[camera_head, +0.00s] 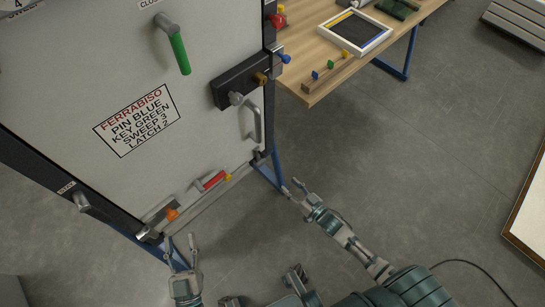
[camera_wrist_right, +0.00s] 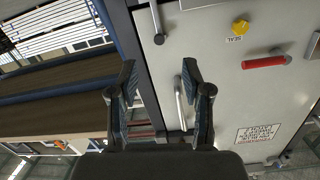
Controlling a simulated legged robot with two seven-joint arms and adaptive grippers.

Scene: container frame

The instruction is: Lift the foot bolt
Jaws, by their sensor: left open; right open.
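A white door panel (camera_head: 75,75) fills the left of the head view. At its low left corner is a grey plate with an orange knob (camera_head: 172,214), which may be the foot bolt; I cannot tell for sure. My left gripper (camera_head: 180,243) is open and empty, just below this knob in the picture and apart from it. My right gripper (camera_head: 291,187) is open and empty, right of the panel's lower right corner. In the right wrist view its fingers (camera_wrist_right: 160,82) are spread in front of the panel edge, and a grey bar handle (camera_wrist_right: 181,103) shows beside the right finger.
The panel carries a green handle (camera_head: 180,53), a grey handle (camera_head: 252,121), a red handle (camera_head: 213,181) and a text label (camera_head: 137,120). A wooden table (camera_head: 310,88) with small items stands at the upper right.

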